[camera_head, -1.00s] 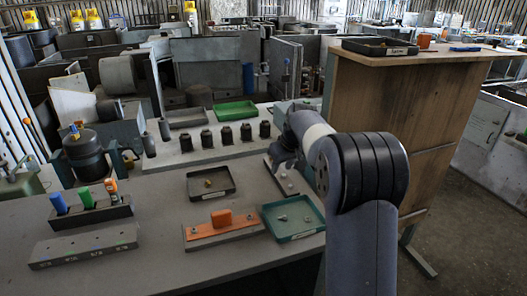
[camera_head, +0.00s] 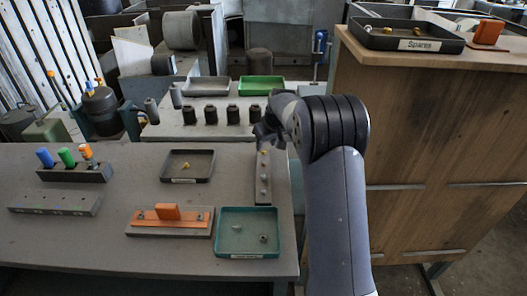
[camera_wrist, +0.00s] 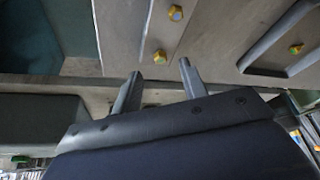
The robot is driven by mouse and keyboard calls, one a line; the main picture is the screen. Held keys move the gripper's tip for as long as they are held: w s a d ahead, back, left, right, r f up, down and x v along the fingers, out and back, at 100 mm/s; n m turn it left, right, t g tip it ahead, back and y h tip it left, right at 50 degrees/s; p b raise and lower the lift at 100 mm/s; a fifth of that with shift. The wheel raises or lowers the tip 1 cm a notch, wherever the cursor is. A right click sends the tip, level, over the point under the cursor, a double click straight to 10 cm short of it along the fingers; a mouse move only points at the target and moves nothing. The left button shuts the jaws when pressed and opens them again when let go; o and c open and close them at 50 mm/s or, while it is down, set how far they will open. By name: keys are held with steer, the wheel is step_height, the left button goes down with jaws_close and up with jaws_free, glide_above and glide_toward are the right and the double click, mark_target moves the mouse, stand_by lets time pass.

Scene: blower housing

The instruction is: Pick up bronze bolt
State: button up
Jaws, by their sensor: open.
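A bronze-yellow bolt (camera_head: 186,165) lies in the dark tray (camera_head: 176,179) on the near table; it also seems to show at the right of the wrist view (camera_wrist: 296,48). A narrow grey strip (camera_head: 263,192) to the right of that tray carries a few bolts.
A teal tray (camera_head: 221,223) with small metal parts and an orange-handled plate (camera_head: 150,230) lie near the front. A "Spares" tray (camera_head: 377,42) with small bolts sits on the tall wooden cabinet (camera_head: 430,110) at right. Several black cylinders (camera_head: 211,115) stand behind.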

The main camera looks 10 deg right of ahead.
steer(key=shift+x, duration=1.5)
steer(key=c, duration=0.8)
step_height(320, 180, up, 10)
steer(key=shift+r+b, duration=0.1)
steer(key=shift+b, duration=0.2)
step_height(320, 180, up, 5)
steer(key=p, duration=0.5)
glide_above(263, 151)
steer(key=shift+s+d, duration=0.2)
steer(key=shift+s, duration=0.2)
